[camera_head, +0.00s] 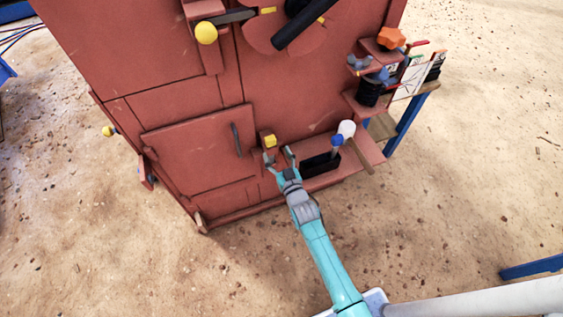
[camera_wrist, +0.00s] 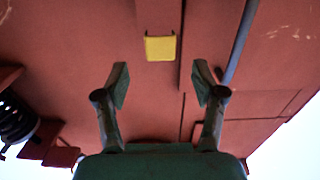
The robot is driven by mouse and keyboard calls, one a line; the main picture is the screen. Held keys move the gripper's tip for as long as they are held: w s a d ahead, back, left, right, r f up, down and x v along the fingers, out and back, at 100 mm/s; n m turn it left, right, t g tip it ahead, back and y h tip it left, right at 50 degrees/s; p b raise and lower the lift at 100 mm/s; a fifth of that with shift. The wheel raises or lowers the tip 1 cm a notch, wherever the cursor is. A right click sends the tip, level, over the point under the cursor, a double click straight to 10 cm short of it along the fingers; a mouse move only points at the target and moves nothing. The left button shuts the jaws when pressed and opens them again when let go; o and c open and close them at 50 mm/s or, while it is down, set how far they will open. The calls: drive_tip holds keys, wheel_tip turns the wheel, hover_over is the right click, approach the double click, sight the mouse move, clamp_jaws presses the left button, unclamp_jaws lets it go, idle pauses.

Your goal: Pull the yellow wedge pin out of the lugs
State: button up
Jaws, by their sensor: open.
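A yellow block (camera_head: 270,141), which looks like the head of the wedge pin, sits on the red crusher front beside the small door. It shows in the wrist view (camera_wrist: 160,48) as a yellow face with a dark red edge behind it. The lugs cannot be made out clearly. My gripper (camera_head: 279,155) is open and empty, just below the block in the head view. In the wrist view the gripper (camera_wrist: 162,84) has its fingers wide apart, with the yellow block centred between and beyond them, touching neither.
A door handle (camera_head: 236,139) stands out left of the block. A dark slot (camera_head: 321,164), a blue-tipped knob (camera_head: 337,140) and a white-headed mallet-like tool (camera_head: 347,129) lie to the right. A yellow ball knob (camera_head: 206,32) is higher up. Sandy ground is open in front.

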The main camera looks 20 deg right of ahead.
sight(271, 143)
drive_tip(key=w, duration=0.7)
clamp_jaws()
